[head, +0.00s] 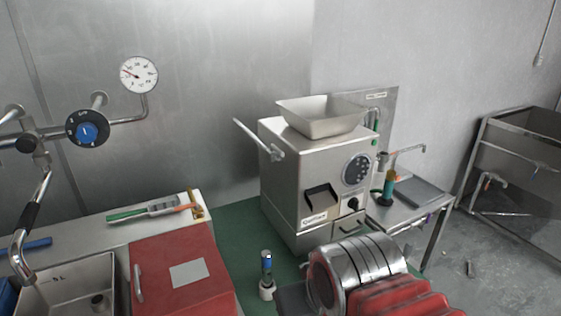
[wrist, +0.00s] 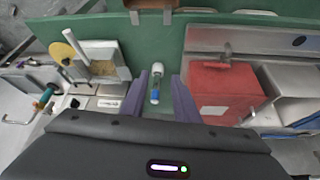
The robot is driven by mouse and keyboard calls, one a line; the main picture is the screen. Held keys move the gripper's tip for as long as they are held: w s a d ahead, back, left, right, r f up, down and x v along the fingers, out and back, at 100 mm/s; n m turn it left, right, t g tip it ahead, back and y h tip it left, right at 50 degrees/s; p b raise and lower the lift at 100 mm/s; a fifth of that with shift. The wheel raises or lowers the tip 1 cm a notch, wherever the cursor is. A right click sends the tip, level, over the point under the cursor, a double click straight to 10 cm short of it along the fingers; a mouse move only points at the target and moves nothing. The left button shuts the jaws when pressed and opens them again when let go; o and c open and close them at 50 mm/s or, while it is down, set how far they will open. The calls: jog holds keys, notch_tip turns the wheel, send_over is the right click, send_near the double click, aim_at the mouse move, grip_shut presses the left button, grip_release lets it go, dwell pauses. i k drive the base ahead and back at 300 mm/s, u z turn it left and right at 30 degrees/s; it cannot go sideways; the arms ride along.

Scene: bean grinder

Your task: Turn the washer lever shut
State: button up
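In the head view, the steel grinder (head: 283,185) stands at the centre with an open hopper (head: 322,114) on top. A pale lever (head: 257,138) sticks out from its left side, tilted up to the left. A round blue valve knob (head: 87,130) is on the wall pipe at left. I cannot tell which one is the washer lever. In the wrist view, my gripper (wrist: 158,78) is open, its two purple fingers apart. The grinder appears at left there (wrist: 102,88).
A red box (head: 185,275) and a steel sink (head: 70,290) stand at left. The bottle also shows in the head view (head: 266,270), on green surface (head: 237,217). A side table (head: 412,208) holds another bottle (head: 389,185). A pressure gauge (head: 139,74) is on the wall.

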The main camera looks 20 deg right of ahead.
aim_at(278, 151)
jog(key=u, duration=0.2)
jog(key=k, duration=1.05)
jog(key=u, duration=0.65)
jog(key=i, duration=1)
jog(key=u, duration=0.05)
